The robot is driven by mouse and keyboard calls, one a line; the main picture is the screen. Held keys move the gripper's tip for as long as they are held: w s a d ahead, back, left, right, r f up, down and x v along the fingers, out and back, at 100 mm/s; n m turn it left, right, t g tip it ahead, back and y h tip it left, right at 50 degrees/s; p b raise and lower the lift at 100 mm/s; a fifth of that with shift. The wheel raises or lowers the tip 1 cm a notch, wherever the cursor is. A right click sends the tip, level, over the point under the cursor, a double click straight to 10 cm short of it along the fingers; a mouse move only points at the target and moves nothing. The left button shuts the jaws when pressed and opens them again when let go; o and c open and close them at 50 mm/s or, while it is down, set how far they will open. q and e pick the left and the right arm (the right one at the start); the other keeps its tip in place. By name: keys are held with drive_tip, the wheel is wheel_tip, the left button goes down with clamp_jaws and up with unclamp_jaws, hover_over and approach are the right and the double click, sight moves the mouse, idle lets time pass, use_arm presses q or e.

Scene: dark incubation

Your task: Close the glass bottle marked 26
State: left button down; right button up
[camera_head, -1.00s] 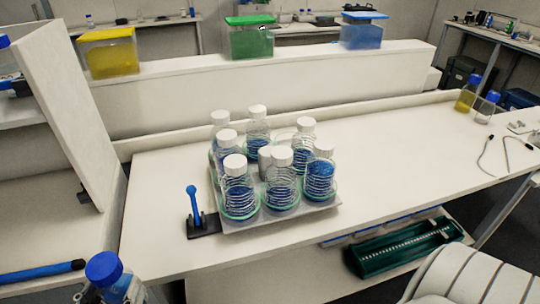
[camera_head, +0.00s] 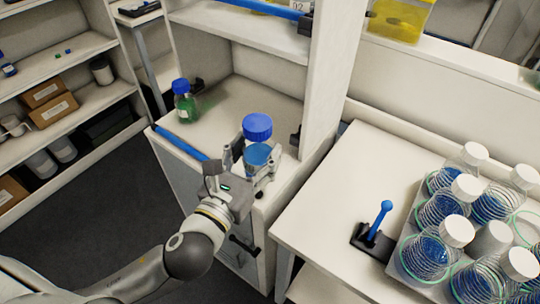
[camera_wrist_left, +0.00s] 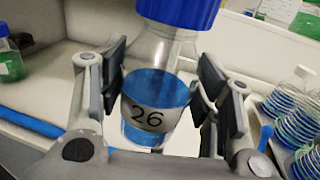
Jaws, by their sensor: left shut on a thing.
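The glass bottle marked 26 (camera_head: 256,154) holds blue liquid. It is upright at the front right of the shelf unit's counter; I cannot tell if it touches the surface. Its number label shows in the left wrist view (camera_wrist_left: 147,116). A blue cap (camera_head: 257,126) sits on top of its neck and also shows in the left wrist view (camera_wrist_left: 180,10); I cannot tell how tightly it is seated. My left gripper (camera_head: 250,162) is shut on the bottle's body, one finger on each side. My right gripper is not in view.
A green-liquid bottle with a blue cap (camera_head: 184,104) stands left on the counter (camera_head: 225,100). A blue bar (camera_head: 181,144) runs along its front edge. An upright panel (camera_head: 328,75) is close right. A rack of white-capped bottles (camera_head: 405,258) and a blue-handled tool (camera_head: 380,218) stand on the right bench.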

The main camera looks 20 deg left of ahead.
use_arm(q)
drive_tip(key=shift+r, duration=0.1)
drive_tip(key=w+a+f, duration=0.2)
drive_tip(key=w+f, duration=0.7)
drive_tip(key=w, duration=0.4)
drive_tip(key=shift+w+a+f+p, duration=0.2)
drive_tip(key=shift+p, duration=0.2)
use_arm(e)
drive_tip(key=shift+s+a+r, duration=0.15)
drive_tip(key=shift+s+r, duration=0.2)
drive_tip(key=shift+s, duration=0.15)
use_arm(q)
drive_tip(key=shift+f, duration=0.1)
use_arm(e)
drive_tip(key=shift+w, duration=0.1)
use_arm(q)
drive_tip(key=shift+w+f, duration=0.15)
drive_tip(key=shift+f, duration=0.75)
drive_tip(key=shift+w+f, duration=0.1)
drive_tip(key=shift+f, duration=0.75)
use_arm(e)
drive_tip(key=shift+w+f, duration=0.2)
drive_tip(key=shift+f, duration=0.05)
use_arm(q)
drive_tip(key=shift+b, duration=0.3)
